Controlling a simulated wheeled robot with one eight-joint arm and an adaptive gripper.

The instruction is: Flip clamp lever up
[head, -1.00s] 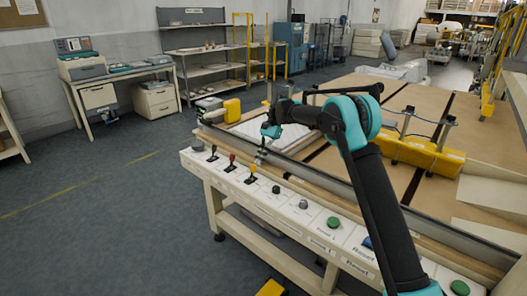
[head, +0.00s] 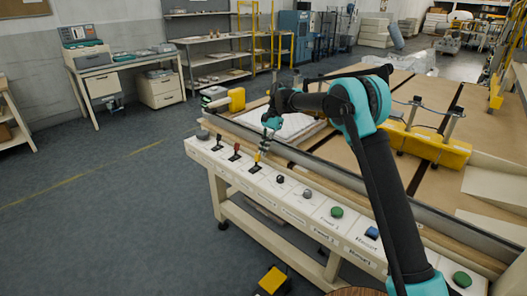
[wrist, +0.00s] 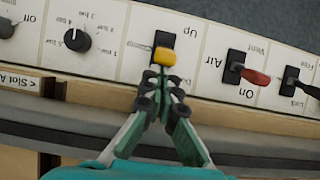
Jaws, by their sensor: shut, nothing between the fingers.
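The clamp lever is most likely the yellow-tipped lever (wrist: 165,57) on the pale control panel, in a black slot beside an upside-down "Up" label. In the head view the yellow lever (head: 257,158) stands third from the panel's far left end, among the levers. My gripper (wrist: 164,84) is shut and empty, its fingertips right at the near side of the yellow tip. Whether they touch it I cannot tell. In the head view my gripper (head: 263,150) hangs just above the lever. The lever's lower part is partly hidden by the fingers.
A red lever (wrist: 252,76) and a black lever (wrist: 300,84) sit to the right in the wrist view. A black knob (wrist: 76,40) is to the left. A metal rail (head: 330,175) runs behind the panel. The floor (head: 110,200) left of the table is open.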

